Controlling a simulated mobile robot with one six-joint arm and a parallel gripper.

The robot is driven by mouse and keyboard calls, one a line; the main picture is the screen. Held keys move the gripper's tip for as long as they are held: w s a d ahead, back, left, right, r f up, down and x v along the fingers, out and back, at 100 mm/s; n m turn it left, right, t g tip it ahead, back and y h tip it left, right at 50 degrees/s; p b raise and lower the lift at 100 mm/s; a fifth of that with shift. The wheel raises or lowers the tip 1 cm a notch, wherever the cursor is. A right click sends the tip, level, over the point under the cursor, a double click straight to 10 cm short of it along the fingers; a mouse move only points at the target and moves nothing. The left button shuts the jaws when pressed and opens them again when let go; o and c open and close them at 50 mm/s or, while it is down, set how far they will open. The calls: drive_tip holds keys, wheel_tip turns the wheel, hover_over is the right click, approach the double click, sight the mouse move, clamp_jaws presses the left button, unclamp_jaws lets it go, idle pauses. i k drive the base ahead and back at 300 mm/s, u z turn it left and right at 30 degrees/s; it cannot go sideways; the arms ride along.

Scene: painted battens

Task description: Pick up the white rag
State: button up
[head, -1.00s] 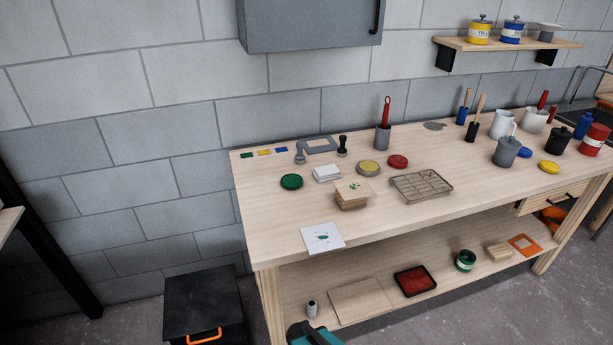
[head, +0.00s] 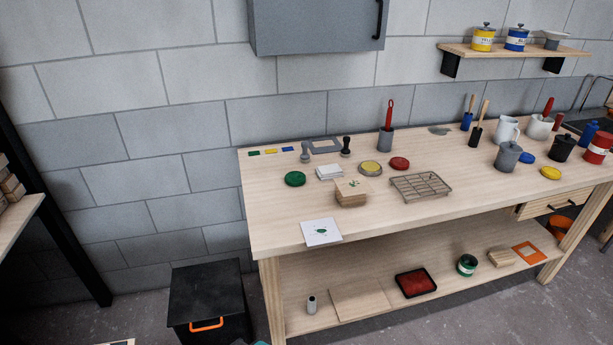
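A small white folded stack (head: 329,172), which looks like the white rag, lies on the workbench top (head: 280,205). I cannot tell for sure if it is cloth or paper. It sits right of a green round lid (head: 295,179) and behind a wooden block stack (head: 351,191) with green marks on top. A flat white card (head: 321,231) with a green print lies at the bench's front edge. My gripper is not in view.
A wire rack (head: 420,186), yellow tin (head: 370,169) and red lid (head: 399,163) lie nearby. A black bin (head: 207,295) with an orange handle stands left of the bench. A grey cabinet (head: 315,25) hangs above. Shelving (head: 20,210) stands at far left.

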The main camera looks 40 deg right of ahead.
sight(324, 172)
drive_tip(key=z, duration=0.1)
drive_tip(key=k, duration=0.2)
drive_tip(key=u, duration=1.7)
drive_tip(key=k, duration=1.35)
drive_tip(key=z, duration=0.9)
drive_tip(key=i, duration=1.55)
